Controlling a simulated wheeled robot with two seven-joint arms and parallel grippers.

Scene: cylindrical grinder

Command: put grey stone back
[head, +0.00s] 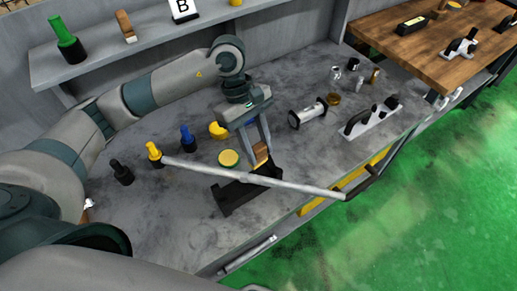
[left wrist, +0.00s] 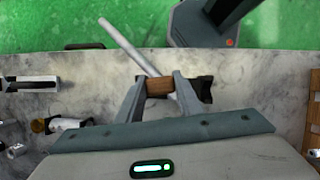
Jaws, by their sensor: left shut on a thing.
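My left gripper (head: 259,150) is shut on a small brown wooden-looking block (head: 261,151), which also shows between the fingers in the left wrist view (left wrist: 159,87). The block is low over a black holder (head: 236,195) on the grey bench. I cannot tell whether it touches the holder. Any grey part of the held piece is hidden or too dark to make out. A brown piece with a pale lower end (head: 126,27) stands on the back shelf. My right gripper is not in view.
A long grey bar (head: 255,179) crosses in front of the holder. Blue (head: 187,139), yellow (head: 154,152) and black (head: 121,172) handled pieces stand to the left. A yellow-topped round tin (head: 229,158) is near the gripper. A metal cylinder piece (head: 308,114) lies to the right.

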